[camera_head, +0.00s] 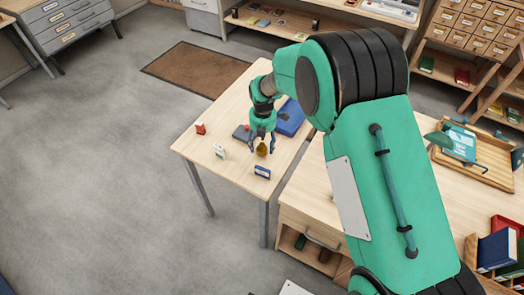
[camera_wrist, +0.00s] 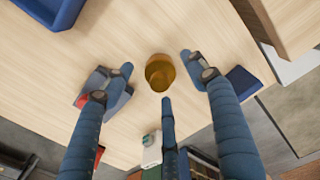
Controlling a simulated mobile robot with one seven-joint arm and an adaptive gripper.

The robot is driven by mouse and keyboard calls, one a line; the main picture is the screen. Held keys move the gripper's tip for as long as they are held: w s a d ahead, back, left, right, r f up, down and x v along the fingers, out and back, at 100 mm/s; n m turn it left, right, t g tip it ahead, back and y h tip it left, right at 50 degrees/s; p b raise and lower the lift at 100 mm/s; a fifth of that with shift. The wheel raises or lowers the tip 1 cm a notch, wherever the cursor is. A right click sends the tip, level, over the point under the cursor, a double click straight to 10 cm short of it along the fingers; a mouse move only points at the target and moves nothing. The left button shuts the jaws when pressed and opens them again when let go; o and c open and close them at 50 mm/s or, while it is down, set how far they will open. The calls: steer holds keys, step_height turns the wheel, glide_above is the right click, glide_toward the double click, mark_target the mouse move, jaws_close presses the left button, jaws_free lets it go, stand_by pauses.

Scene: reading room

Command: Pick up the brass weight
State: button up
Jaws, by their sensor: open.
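The brass weight (camera_wrist: 160,72) stands on the light wooden table, a short golden-brown cylinder. In the head view the weight (camera_head: 262,149) shows small just below my gripper (camera_head: 262,142). In the wrist view my gripper (camera_wrist: 160,82) is open, with its blue fingers spread around the weight: one to the left, one to the right and one below it. The fingers appear apart from the weight, and nothing is held. I cannot tell the exact height of the fingertips above the table.
A wooden desk (camera_head: 310,190) adjoins at the right.

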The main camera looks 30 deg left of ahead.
steer(key=shift+f, duration=1.3)
jaws_close()
